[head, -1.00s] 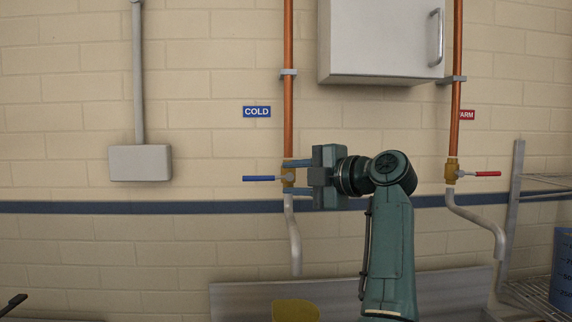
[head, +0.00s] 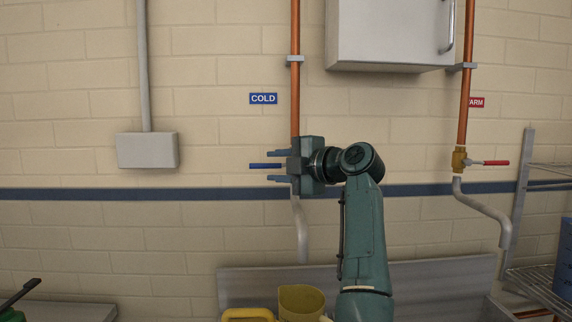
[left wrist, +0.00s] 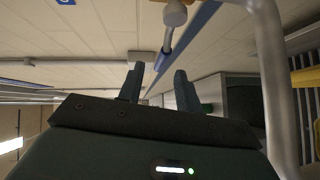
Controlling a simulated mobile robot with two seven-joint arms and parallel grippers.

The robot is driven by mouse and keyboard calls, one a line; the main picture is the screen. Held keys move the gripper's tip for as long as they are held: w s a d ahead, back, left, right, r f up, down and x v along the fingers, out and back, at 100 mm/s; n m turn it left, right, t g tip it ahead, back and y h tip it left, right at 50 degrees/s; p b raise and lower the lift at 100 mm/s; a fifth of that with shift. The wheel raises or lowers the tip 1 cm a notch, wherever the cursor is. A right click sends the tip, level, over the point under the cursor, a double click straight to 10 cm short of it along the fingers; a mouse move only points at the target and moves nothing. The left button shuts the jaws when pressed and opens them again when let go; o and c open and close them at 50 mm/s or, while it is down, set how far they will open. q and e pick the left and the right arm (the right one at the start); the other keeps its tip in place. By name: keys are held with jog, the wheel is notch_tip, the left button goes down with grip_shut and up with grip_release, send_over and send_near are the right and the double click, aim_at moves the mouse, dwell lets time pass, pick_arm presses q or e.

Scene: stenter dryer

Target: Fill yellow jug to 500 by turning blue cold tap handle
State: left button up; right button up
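The blue cold tap handle (head: 265,166) points left, level, below the COLD sign (head: 263,98). My left gripper (head: 276,165) is open at the cold tap, one finger above the handle and one below, with gaps visible. Its body hides the brass valve. In the left wrist view both fingers (left wrist: 158,88) are apart with nothing clamped. A yellow container (head: 302,301), seemingly the jug, stands low below the cold spout (head: 300,230); its lower part is cut off and its scale is not visible. No water shows at the spout. My right gripper is not in view.
The warm tap's red handle (head: 496,162) is to the right. A grey cabinet (head: 390,35) hangs above. A wire shelf (head: 545,285) with a blue container (head: 565,260) stands at right. A yellow rounded piece (head: 248,314) shows beside the yellow container. A grey wall box (head: 147,150) is at left.

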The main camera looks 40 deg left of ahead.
aim_at(265, 166)
pick_arm(q)
jog(key=shift+w+a+f+p, duration=0.15)
jog(key=shift+a+p, duration=0.2)
jog(key=shift+a, duration=1.2)
jog(key=shift+w+a+f+p, duration=0.1)
jog(key=shift+a+f+p, duration=0.15)
jog(key=shift+a, duration=0.7)
jog(key=shift+a+f+p, duration=0.1)
jog(key=shift+a+p, duration=0.15)
jog(key=shift+a, duration=0.65)
grip_shut()
